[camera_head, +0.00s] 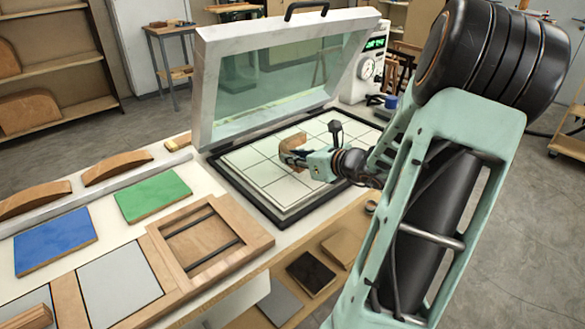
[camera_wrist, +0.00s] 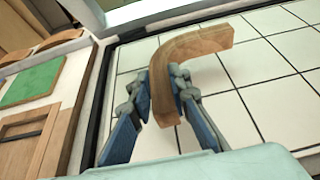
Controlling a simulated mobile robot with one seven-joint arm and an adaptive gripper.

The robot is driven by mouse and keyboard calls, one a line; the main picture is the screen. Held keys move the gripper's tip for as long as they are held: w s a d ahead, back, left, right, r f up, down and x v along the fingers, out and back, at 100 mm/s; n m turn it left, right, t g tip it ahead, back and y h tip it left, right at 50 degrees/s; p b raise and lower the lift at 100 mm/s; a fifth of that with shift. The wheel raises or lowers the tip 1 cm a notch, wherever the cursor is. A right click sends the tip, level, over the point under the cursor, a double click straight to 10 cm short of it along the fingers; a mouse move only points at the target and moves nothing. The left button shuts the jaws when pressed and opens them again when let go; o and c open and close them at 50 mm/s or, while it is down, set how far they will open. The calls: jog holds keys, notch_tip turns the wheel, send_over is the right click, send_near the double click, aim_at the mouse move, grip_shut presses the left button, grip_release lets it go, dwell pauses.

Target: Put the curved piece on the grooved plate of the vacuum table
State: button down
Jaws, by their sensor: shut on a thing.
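The curved piece (camera_wrist: 195,45) is a bent strip of layered brown wood. In the wrist view my gripper (camera_wrist: 160,95) is shut on its near leg, with one finger on each side. In the head view the curved piece (camera_head: 292,150) and my gripper (camera_head: 308,163) are over the grooved plate (camera_head: 268,172), a pale plate with a grid of dark lines. The plate also shows in the wrist view (camera_wrist: 270,75). I cannot tell whether the piece touches the plate. The vacuum table has a dark frame (camera_head: 262,207) and its glass lid (camera_head: 290,75) stands raised.
On the bench at left are a green panel (camera_head: 152,196), a blue panel (camera_head: 55,240), a wooden frame (camera_head: 205,240) and curved wooden pieces (camera_head: 117,168). A control box (camera_head: 367,65) with a gauge stands behind the table. The visible plate around the piece is clear.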

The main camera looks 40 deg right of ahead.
aim_at(293, 167)
jog(key=shift+w+f+b, duration=0.15)
jog(key=shift+f+b, duration=0.35)
jog(key=shift+f, duration=1.2)
jog(key=shift+f, duration=0.15)
jog(key=c, duration=1.8)
grip_release()
jog(key=shift+d+r, duration=0.1)
jog(key=shift+r, duration=0.15)
jog(key=p+v, duration=0.2)
jog(key=v, duration=1)
jog(key=shift+f, duration=0.1)
